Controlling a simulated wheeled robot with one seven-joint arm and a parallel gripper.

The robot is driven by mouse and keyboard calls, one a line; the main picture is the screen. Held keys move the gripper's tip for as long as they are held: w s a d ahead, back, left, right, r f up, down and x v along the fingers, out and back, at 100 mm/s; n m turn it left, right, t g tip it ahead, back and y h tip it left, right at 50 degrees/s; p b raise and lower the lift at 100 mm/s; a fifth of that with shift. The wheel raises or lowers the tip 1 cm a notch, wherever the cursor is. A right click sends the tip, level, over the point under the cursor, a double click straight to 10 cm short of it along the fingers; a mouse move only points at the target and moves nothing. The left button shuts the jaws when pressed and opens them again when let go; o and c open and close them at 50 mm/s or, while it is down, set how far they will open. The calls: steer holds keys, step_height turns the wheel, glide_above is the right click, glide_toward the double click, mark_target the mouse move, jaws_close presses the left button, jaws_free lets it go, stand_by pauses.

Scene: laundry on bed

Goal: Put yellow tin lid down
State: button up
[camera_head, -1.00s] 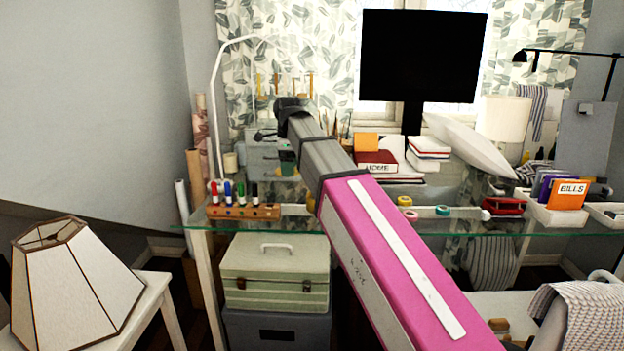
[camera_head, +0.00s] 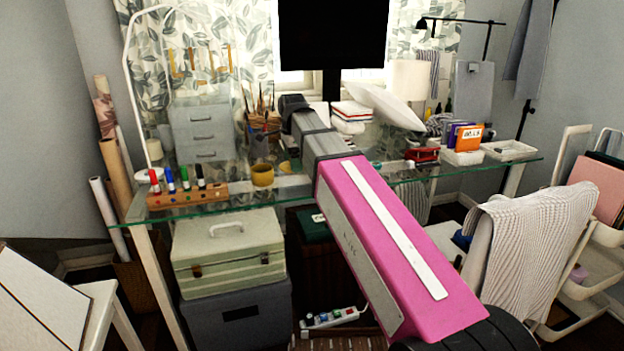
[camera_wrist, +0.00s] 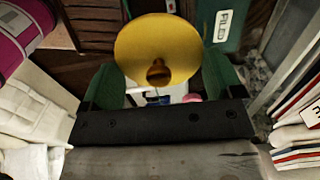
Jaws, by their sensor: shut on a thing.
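The yellow tin lid (camera_wrist: 158,38) shows in the wrist view as a round yellow disc with a small brownish knob facing the camera. My gripper (camera_wrist: 158,84) has green fingers on either side of the lid's lower part and is shut on it. In the head view my pink and grey arm reaches over the glass desk and hides the gripper and the lid. A yellow open-topped round tin (camera_head: 262,176) stands on the desk, left of my arm.
The glass desk (camera_head: 215,207) holds a wooden marker stand (camera_head: 188,195), grey drawers (camera_head: 203,130), a red stapler (camera_head: 422,156) and a white tray (camera_head: 510,151). A chair with a cloth (camera_head: 530,240) stands at right. A green case (camera_head: 228,250) sits below the desk.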

glide_above(308, 182)
step_height(308, 182, down, 5)
steer(key=shift+s+r, duration=0.15)
steer(key=shift+f, duration=2.05)
steer(key=shift+f, duration=0.15)
steer(key=o, duration=0.7)
step_height(308, 182, up, 12)
steer(key=shift+r, duration=0.2)
